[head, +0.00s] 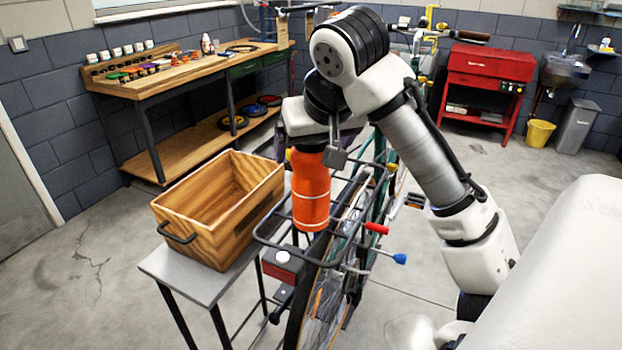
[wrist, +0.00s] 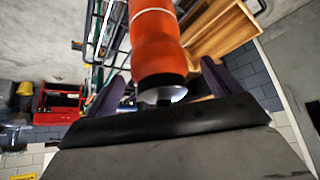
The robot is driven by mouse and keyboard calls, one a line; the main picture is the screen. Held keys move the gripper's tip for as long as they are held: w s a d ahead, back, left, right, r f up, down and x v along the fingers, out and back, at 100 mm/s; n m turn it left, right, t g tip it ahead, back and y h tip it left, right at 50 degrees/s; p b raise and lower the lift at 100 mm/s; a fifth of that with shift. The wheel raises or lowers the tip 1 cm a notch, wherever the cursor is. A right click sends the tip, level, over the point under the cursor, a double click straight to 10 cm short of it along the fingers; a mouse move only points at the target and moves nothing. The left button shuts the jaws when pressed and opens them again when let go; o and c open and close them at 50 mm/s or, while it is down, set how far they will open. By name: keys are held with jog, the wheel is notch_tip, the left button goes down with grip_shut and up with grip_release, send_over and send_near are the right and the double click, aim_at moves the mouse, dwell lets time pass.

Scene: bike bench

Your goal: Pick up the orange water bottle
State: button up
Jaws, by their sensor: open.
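The orange water bottle (head: 311,190) is upright at the bicycle's black wire rack (head: 272,245), and its base appears to rest there. It has a thin pale band low on its body. My gripper (head: 308,143) is directly above it, at the bottle's top. In the wrist view the bottle (wrist: 157,42) and its dark cap lie between the two spread purple-grey fingers of my gripper (wrist: 163,72). A gap shows on each side of the bottle, so the gripper is open and not closed on it.
A wooden crate (head: 185,226) stands on a small grey table (head: 205,283) just left of the bottle. The bicycle's wheel (head: 335,290) is below the rack. A workbench (head: 150,85) with jars is behind left. A red tool cabinet (head: 478,80) is at back right.

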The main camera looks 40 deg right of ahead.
jog(key=shift+x, duration=1.3)
jog(key=c, duration=1.8)
jog(key=shift+o, duration=0.2)
jog(key=shift+r, duration=0.1)
